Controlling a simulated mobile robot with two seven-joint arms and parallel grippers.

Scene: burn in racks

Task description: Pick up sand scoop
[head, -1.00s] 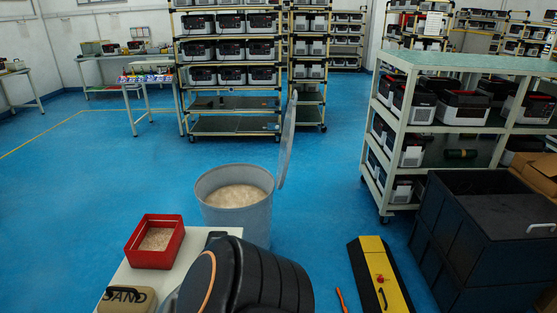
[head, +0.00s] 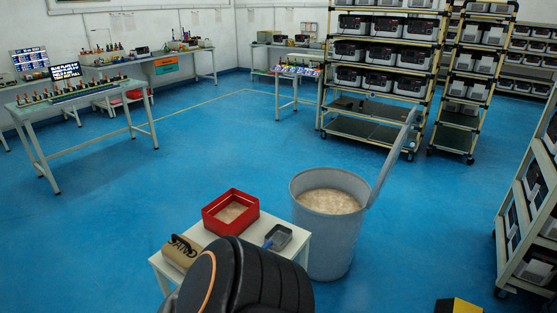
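The sand scoop (head: 279,237), a small grey pan with a short bluish handle, lies on a small white table (head: 301,250). It is at the table's right side, beside a red open box (head: 210,222) with sand in it. A tan bag or block marked SAND (head: 182,256), with a black handle, sits at the table's left end. A grey bin (head: 327,246) full of sand stands on the floor just right of the table, its lid (head: 393,158) raised. Neither gripper shows; a dark, rounded part of my own body covers the table's front.
A yellow and black object (head: 457,306) lies on the floor at the bottom right. A rack of devices (head: 530,225) stands at the right edge. Wheeled shelves (head: 365,132) and workbenches (head: 92,96) stand farther back. The blue floor left of the table is clear.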

